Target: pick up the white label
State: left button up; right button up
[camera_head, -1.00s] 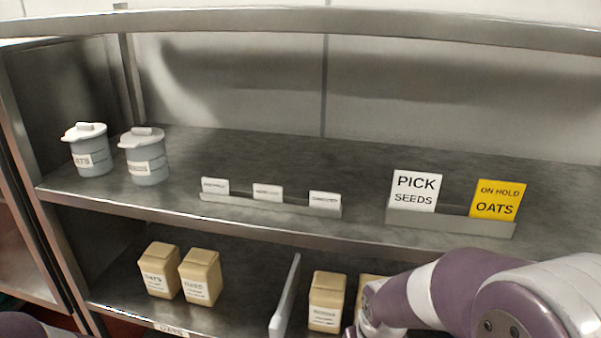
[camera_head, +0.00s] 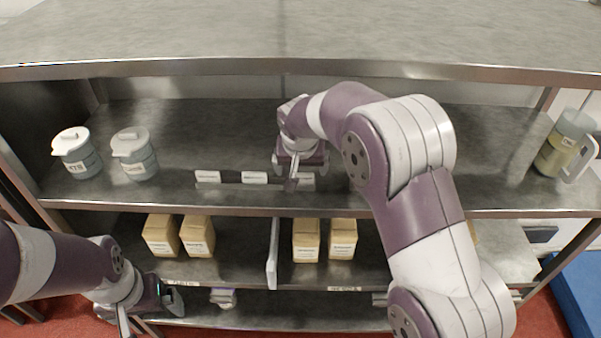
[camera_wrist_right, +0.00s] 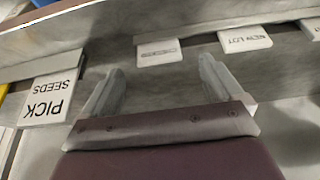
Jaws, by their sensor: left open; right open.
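Three small white labels stand in a row in a low metal holder on the middle shelf. In the head view they are the left label (camera_head: 208,177), the middle label (camera_head: 254,178) and the right label (camera_head: 307,183), partly hidden by my right gripper (camera_head: 297,172). In the right wrist view, which looks upside down, the right label (camera_wrist_right: 158,52) lies ahead between the open, empty fingers of my right gripper (camera_wrist_right: 160,72). The "NEW LOT" label (camera_wrist_right: 245,39) is beside it. My left gripper (camera_head: 150,308) is open, low at the left, away from the labels.
A "PICK SEEDS" card (camera_wrist_right: 50,98) is close beside my right gripper. Two lidded jars (camera_head: 76,153) stand at the shelf's left. Tan boxes (camera_head: 306,240) and an upright divider (camera_head: 272,255) are on the shelf below. A jug (camera_head: 567,145) stands at far right. The upper shelf edge (camera_head: 200,70) overhangs.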

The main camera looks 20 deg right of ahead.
aim_at(302, 174)
jog(key=p+x, duration=0.1)
jog(key=x, duration=0.2)
jog(key=shift+w+d+f, duration=0.15)
jog(key=shift+w+d, duration=0.05)
jog(key=shift+w, duration=0.1)
jog(key=shift+a, duration=0.15)
jog(key=c, duration=1.1)
pick_arm(q)
notch_tip(302, 174, up, 2)
jog(key=shift+d+r, duration=0.1)
jog(key=shift+d, duration=0.05)
